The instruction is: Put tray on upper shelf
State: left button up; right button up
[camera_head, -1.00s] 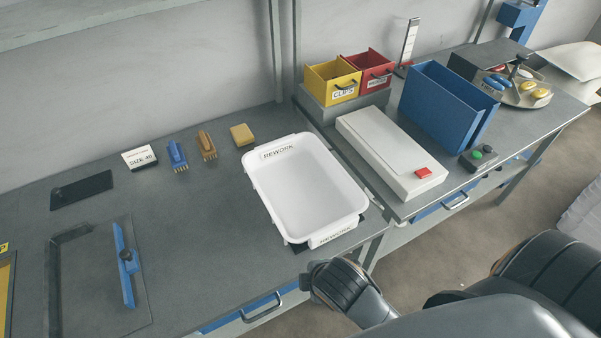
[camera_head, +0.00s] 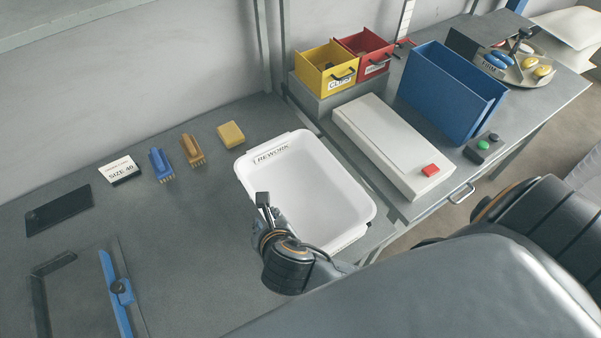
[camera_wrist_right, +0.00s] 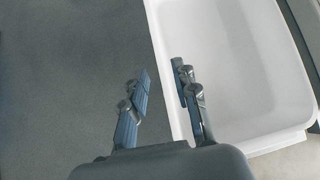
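The white tray (camera_head: 318,160), labelled REWORK, lies on the grey bench near its right end. It is empty where I can see inside, and my right arm hides its near left corner. My right gripper (camera_head: 264,202) is at the tray's left side. In the right wrist view, the open fingers (camera_wrist_right: 164,84) point along the tray's left rim (camera_wrist_right: 160,72), which shows between them. I cannot tell whether they touch it. An upper shelf (camera_head: 70,22) shows at the top left, only its front part in view. My left gripper is not in view.
A yellow block (camera_head: 231,134), brown brush (camera_head: 192,150), blue brush (camera_head: 161,165) and size card (camera_head: 120,170) lie left of the tray. A white box (camera_head: 390,145) and blue bin (camera_head: 450,95) stand to the right. An upright post (camera_head: 262,45) rises behind the tray.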

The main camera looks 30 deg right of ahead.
jog(key=x, duration=0.6)
jog(key=shift+w+f, duration=0.15)
jog(key=x, duration=0.5)
jog(key=shift+d+f, duration=0.1)
jog(key=shift+f, duration=0.05)
grip_shut()
